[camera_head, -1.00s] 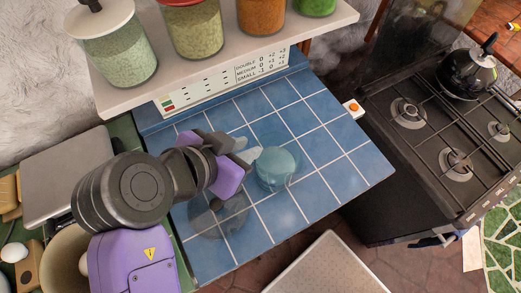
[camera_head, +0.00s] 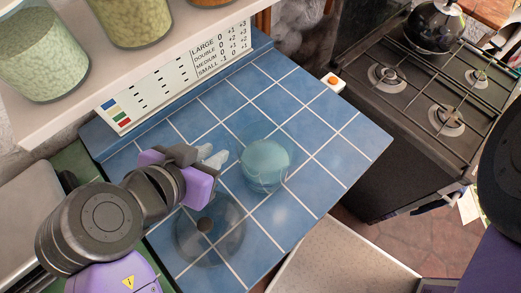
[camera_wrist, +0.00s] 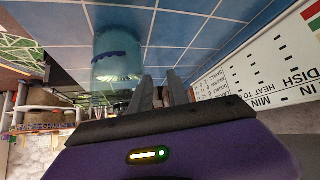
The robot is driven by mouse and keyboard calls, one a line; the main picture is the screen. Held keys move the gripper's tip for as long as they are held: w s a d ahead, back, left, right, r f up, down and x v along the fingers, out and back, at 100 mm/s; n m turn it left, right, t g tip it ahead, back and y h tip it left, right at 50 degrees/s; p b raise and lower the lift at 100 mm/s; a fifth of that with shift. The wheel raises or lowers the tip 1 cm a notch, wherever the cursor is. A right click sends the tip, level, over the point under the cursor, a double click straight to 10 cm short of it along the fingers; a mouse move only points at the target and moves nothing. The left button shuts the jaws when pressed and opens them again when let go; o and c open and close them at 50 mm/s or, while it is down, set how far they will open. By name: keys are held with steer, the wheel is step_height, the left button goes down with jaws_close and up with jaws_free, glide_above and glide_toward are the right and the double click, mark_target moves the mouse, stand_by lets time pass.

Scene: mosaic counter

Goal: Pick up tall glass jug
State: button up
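The tall glass jug (camera_head: 265,165) is clear with a teal tint and stands on the blue tiled counter (camera_head: 325,175). In the wrist view the jug (camera_wrist: 117,60) shows beyond the fingers and to their left, with a dark blue curved mark on it. My gripper (camera_head: 213,156) is left of the jug in the head view, with its pale fingertips pointing toward it and a visible gap between. In the wrist view the two fingers (camera_wrist: 160,92) stand apart with nothing between them.
A clear glass lid or bowl with a dark knob (camera_head: 209,232) lies on the tiles, close below my gripper in the picture. A shelf with filled jars (camera_head: 40,58) overhangs the back left. A stove with a dark kettle (camera_head: 433,27) stands right. The right tiles are clear.

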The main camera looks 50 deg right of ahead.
mark_target(226, 144)
steer(key=p+x, duration=0.1)
steer(key=x, duration=0.2)
steer(key=p+x, duration=0.1)
steer(key=x, duration=0.3)
steer(key=shift+w+d+r+p, duration=0.15)
steer(key=shift+w+d+p, duration=0.1)
steer(key=shift+p, duration=0.1)
steer(key=shift+d+f, duration=0.2)
steer(key=shift+f, duration=0.15)
jaws_close()
steer(key=shift+r, duration=0.1)
stand_by(0.8)
